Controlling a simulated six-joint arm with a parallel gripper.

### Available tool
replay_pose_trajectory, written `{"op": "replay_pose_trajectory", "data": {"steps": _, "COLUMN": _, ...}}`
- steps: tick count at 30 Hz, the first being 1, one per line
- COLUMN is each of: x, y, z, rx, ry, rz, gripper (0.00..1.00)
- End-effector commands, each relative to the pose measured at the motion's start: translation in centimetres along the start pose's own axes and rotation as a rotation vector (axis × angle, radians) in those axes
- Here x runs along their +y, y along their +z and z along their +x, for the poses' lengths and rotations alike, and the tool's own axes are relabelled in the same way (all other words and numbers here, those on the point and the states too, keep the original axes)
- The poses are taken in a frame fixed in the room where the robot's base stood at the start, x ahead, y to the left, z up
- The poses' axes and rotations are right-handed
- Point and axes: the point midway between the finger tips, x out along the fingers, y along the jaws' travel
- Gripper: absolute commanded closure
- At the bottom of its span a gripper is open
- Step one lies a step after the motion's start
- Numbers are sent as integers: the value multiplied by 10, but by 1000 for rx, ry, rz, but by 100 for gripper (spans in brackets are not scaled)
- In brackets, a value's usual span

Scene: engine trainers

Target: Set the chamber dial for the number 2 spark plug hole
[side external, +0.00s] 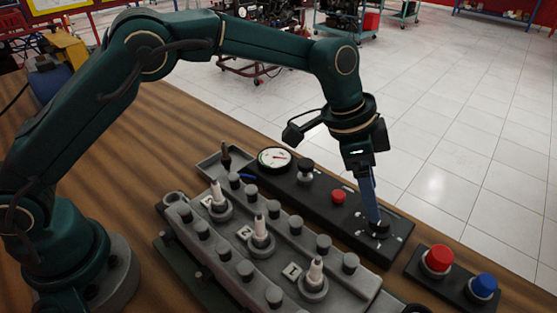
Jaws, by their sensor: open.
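The chamber dial (378,231) is a black knob with white marks around it, at the right end of a long black panel (405,226). My gripper (374,214) points down over the dial, its blue fingers at or just above the knob. The fingers are open; I cannot tell whether they touch the knob. The dial's pointer direction is too small and partly hidden to read. The grey engine head (228,265) carries number plates. A white spark plug (260,228) stands upright beside plate 2 (243,232).
Other plugs stand by plate 1 (316,271) and at the far left (215,192). The panel holds a gauge (274,158), a black knob (305,170) and a red button (338,196). A box with red (439,258) and blue (483,285) buttons stands right.

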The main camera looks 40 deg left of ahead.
Motion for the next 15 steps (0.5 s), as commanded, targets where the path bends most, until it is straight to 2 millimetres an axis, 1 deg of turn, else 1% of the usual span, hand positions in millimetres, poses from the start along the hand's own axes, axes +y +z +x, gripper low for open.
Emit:
{"op": "replay_pose_trajectory", "data": {"steps": 3, "x": 8, "y": -1, "z": -4, "rx": 2, "ry": -7, "rz": 7, "gripper": 27}}
{"op": "replay_pose_trajectory", "data": {"steps": 5, "x": 10, "y": -2, "z": 0, "rx": 4, "ry": -6, "rz": 11, "gripper": 27}}
{"op": "replay_pose_trajectory", "data": {"steps": 9, "x": 10, "y": -1, "z": 19, "rx": 2, "ry": -4, "rz": 12, "gripper": 27}}
{"op": "replay_pose_trajectory", "data": {"steps": 15, "x": 9, "y": -2, "z": 39, "rx": 4, "ry": -6, "rz": 13, "gripper": 27}}
